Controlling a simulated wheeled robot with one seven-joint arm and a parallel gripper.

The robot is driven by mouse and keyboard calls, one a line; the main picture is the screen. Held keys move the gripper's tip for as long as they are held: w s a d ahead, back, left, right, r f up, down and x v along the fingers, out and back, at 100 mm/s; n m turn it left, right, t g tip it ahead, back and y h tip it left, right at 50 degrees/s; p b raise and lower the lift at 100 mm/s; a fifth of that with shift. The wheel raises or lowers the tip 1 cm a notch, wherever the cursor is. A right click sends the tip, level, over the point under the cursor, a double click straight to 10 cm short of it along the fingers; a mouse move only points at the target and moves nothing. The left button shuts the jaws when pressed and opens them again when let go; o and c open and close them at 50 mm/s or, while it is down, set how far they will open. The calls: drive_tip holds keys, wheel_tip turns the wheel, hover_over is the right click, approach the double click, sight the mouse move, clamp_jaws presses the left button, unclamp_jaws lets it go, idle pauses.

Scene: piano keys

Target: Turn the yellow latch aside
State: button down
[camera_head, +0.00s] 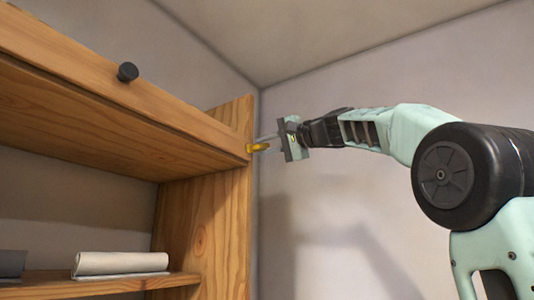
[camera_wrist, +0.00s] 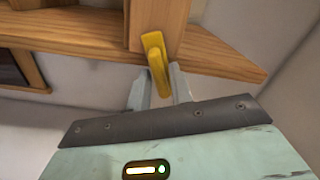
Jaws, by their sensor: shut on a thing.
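The yellow latch (camera_head: 257,147) is on the front edge of the wooden cabinet's right side, level with the lower edge of the front board. In the wrist view the latch (camera_wrist: 154,50) reaches from the wood down between my fingers. My gripper (camera_head: 268,143) comes from the right, and its fingertips meet the latch. In the wrist view the gripper's grey fingers (camera_wrist: 158,82) stand on both sides of the latch's free end and are shut on it. The exact contact spots are partly hidden.
The wooden cabinet (camera_head: 205,225) fills the left. Its front board (camera_head: 60,70) carries a dark round knob (camera_head: 127,72). A white roll-like object (camera_head: 120,263) lies on the lower shelf, with a dark object (camera_head: 12,264) beside it. The wall (camera_head: 350,220) stands behind my arm.

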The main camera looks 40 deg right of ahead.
drive_tip(key=n+b, duration=0.2)
drive_tip(key=n, duration=0.4)
drive_tip(key=shift+f+b, duration=0.2)
drive_tip(key=shift+b, duration=0.2)
drive_tip(key=n+b, duration=0.1)
drive_tip(key=n, duration=0.3)
drive_tip(key=shift+n, duration=0.4)
drive_tip(key=shift+n+b, duration=0.45)
drive_tip(key=shift+n, duration=0.75)
drive_tip(key=shift+r, duration=0.1)
drive_tip(key=c, duration=1.5)
unclamp_jaws()
drive_tip(key=shift+o, duration=0.2)
drive_tip(key=shift+s, duration=0.1)
drive_tip(key=b+v, duration=0.3)
drive_tip(key=v, duration=1.4)
